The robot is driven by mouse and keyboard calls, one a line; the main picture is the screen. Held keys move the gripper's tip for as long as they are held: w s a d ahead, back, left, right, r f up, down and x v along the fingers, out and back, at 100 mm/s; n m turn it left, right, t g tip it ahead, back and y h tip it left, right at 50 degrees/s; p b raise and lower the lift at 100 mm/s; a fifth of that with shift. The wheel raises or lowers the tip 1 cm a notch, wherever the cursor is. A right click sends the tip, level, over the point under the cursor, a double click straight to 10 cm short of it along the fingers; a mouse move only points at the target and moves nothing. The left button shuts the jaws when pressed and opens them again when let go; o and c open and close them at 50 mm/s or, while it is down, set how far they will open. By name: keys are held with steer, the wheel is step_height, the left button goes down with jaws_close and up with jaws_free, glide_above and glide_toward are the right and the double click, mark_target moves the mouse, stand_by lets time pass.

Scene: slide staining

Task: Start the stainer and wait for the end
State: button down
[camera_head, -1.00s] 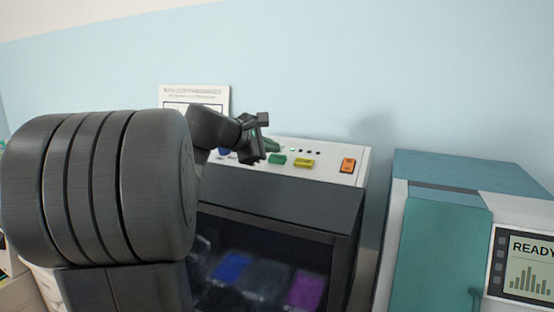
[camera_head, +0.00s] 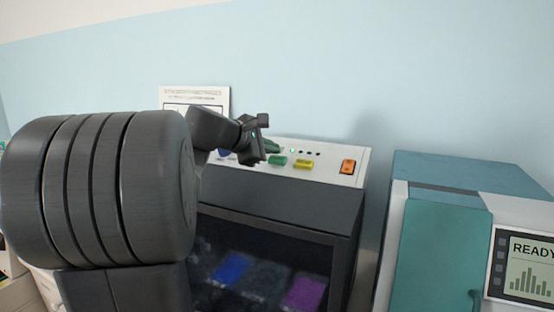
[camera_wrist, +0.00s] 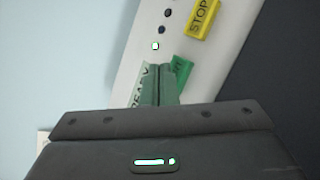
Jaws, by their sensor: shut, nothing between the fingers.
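The stainer (camera_head: 270,185) is a dark cabinet with a white sloped control panel on top. Its panel carries a green button (camera_head: 278,160), a yellow button (camera_head: 303,164), an orange switch (camera_head: 348,167) and a row of small lights. In the wrist view the yellow button reads STOP (camera_wrist: 202,18), and one light (camera_wrist: 155,46) glows green. My gripper (camera_head: 262,147) is over the panel, left of the green button. In the wrist view its closed fingers (camera_wrist: 163,85) partly cover the green button (camera_wrist: 181,72) and a READY label. I cannot tell whether they touch the panel.
Blue, dark and purple areas show behind the stainer's dark front window. A teal and white machine (camera_head: 440,240) with a READY screen (camera_head: 530,265) stands to the right. A white notice (camera_head: 195,95) is behind my arm. A narrow gap separates the machines.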

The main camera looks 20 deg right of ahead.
steer(key=shift+f, duration=0.1)
stand_by(0.6)
steer(key=shift+w+d+f+b, duration=0.1)
steer(key=shift+d+f+b, duration=0.05)
steer(key=shift+f+b, duration=0.15)
